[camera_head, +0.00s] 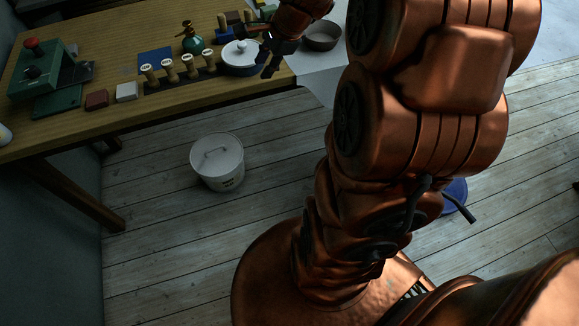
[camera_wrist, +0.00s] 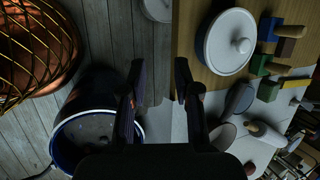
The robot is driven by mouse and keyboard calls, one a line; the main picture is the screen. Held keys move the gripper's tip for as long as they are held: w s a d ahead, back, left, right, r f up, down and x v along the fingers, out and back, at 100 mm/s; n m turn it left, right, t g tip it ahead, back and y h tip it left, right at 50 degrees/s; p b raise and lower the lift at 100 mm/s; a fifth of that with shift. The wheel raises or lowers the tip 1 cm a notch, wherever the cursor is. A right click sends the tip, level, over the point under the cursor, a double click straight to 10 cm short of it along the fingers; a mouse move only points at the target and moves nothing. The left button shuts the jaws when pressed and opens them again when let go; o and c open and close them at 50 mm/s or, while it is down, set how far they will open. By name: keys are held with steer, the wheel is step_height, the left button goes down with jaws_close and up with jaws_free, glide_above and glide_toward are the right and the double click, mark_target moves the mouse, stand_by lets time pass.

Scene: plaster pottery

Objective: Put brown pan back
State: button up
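A round dark pan (camera_head: 322,36), brownish-grey inside, sits on the white surface at the right end of the wooden table. In the wrist view, a round brownish shape (camera_wrist: 223,134) partly behind my finger may be this pan; I cannot be sure. My gripper (camera_head: 271,58) hangs over the table's right end, left of the pan and close to the white lidded pot (camera_head: 240,56). In the wrist view, my gripper (camera_wrist: 159,80) has its two fingers apart with nothing seen between them. The lidded pot also shows there (camera_wrist: 230,66).
The wooden table (camera_head: 225,87) holds wooden-handled tools (camera_head: 170,70), a green bottle (camera_head: 191,40), a green machine (camera_head: 38,68) and small blocks. A blue bucket (camera_wrist: 62,135) stands near my base.

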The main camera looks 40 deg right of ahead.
steer(key=s+a+n+g, duration=0.4)
steer(key=s+a+n, duration=0.8)
steer(key=s+a, duration=0.2)
steer(key=s+f+n+g+h, duration=0.1)
steer(key=s+n+g+h, duration=0.1)
steer(key=s+n, duration=0.6)
steer(key=s+a+g, duration=0.1)
steer(key=s, duration=0.4)
steer(key=shift+s+f+n, duration=0.3)
steer(key=shift+s+n, duration=0.1)
step_height(320, 180, up, 14)
steer(key=p, duration=1.3)
steer(key=shift+w+r, duration=0.15)
steer(key=shift+w, duration=0.3)
